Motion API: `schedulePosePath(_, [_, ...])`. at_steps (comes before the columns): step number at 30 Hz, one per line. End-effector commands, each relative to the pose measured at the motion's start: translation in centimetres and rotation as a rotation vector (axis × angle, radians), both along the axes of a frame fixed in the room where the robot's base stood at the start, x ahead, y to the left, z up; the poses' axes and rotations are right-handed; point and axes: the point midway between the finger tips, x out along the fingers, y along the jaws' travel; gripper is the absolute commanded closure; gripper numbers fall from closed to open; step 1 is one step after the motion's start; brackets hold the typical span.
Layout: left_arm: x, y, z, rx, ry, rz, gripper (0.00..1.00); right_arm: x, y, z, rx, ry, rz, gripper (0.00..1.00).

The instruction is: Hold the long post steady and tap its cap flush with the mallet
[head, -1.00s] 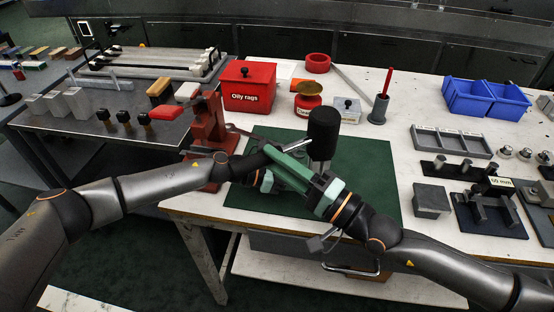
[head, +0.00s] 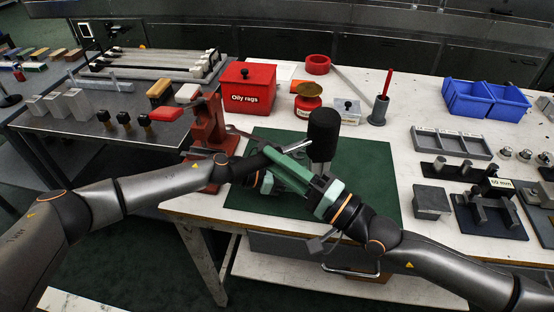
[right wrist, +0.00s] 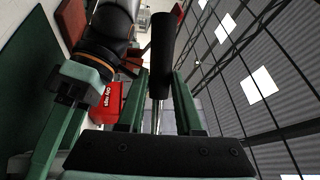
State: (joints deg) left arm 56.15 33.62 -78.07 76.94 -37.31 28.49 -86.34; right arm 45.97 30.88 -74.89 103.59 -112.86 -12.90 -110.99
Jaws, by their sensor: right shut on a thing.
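My right gripper (head: 283,163) reaches leftward over the green mat, its fingers shut around the pale shaft of a mallet. The mallet's black grip (right wrist: 162,55) extends beyond the fingertips in the right wrist view. A thick upright black cylinder (head: 323,133) with a narrower grey part below stands behind the gripper. The pale shaft meets its edge in the picture; I cannot tell if they are joined. Long pale posts (head: 150,65) lie on the left table.
A red vise (head: 208,140) stands at the bench's left edge, close to my left arm. Grey fixtures (head: 490,212) crowd the right; the front of the green mat (head: 375,170) is clear.

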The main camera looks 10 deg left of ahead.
Motion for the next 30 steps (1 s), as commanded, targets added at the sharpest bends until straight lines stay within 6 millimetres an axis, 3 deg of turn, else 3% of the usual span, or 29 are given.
schedulePosePath(8, [0.0,0.0,0.1,-0.002,-0.002,-0.003,0.99,0.0,-0.1,-0.8,-0.011,0.022,-0.001,1.0])
schedulePosePath(19, [0.0,0.0,0.1,-0.002,-0.001,-0.002,0.99,0.0,-0.1,1.0,-0.008,0.017,-0.001,1.0])
schedulePosePath(30, [0.0,0.0,0.1,-0.002,-0.001,-0.001,0.99,0.1,0.0,0.5,-0.008,0.009,-0.002,1.0])
